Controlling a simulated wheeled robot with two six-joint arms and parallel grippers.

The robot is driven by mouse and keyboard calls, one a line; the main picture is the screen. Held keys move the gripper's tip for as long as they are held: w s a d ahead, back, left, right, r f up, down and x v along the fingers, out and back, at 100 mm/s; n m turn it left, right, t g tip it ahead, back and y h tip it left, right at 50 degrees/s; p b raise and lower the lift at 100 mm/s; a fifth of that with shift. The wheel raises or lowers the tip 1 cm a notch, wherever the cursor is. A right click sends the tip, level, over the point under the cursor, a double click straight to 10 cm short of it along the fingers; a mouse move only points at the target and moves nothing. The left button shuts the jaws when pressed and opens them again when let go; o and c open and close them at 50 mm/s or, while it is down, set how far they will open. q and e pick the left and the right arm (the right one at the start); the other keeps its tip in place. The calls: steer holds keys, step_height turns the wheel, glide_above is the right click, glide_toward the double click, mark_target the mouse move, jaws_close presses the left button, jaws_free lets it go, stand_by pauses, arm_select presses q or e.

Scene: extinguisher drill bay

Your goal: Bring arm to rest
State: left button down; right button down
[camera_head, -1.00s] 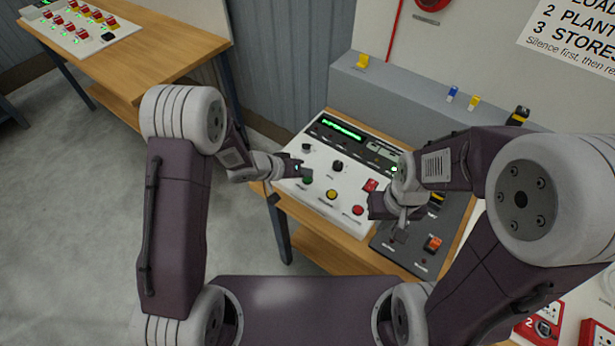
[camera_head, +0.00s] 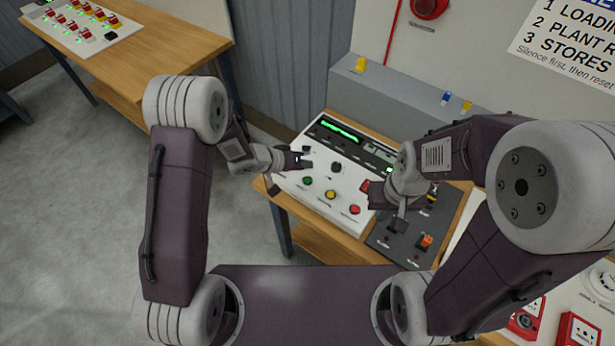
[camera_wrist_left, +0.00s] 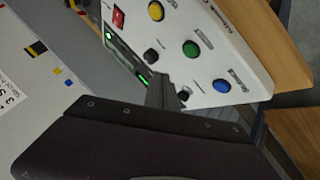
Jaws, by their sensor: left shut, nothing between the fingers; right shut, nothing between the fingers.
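My left gripper (camera_head: 300,160) is shut and empty, over the left part of the white control panel (camera_head: 352,176) in the head view. In the left wrist view its dark fingers (camera_wrist_left: 162,95) show in front of the same panel, near the black knobs. I cannot tell whether they touch the panel. My right gripper (camera_head: 393,215) is shut and empty, above the dark switch plate (camera_head: 400,246) at the panel's right. The right arm hides part of the panel and plate.
The panel carries green (camera_head: 308,181), yellow (camera_head: 330,194) and red (camera_head: 355,210) buttons. A grey ledge (camera_head: 385,107) runs behind. Red call-point boxes (camera_head: 578,330) are at lower right. Another wooden bench (camera_head: 150,50) stands at upper left. Floor (camera_head: 70,200) at left is clear.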

stand_by(0.6)
arm_select(q)
steer(key=shift+w+a+f, duration=0.1)
steer(key=shift+f, duration=0.05)
steer(key=w+a+r+t+b, duration=0.2)
steer(key=w+r+b, duration=0.1)
steer(key=r, duration=0.4)
steer(key=s+a+r+n+t+y+b, duration=0.1)
steer(key=s+a+n+y, duration=0.15)
steer(key=a, duration=0.35)
steer(key=s+a+r+n+y+b, duration=0.1)
steer(key=s+a+n+y, duration=0.1)
steer(key=a+y, duration=0.3)
steer(key=s+a+f+m+g, duration=0.1)
steer(key=s+a+f+g, duration=0.1)
steer(key=s, duration=0.7)
steer(key=s+a+f+m+g, duration=0.1)
steer(key=s+f+g, duration=0.3)
steer(key=s, duration=0.5)
steer(key=shift+a+f+g, duration=0.25)
steer(key=shift+a+g, duration=0.15)
steer(key=shift+g, duration=0.2)
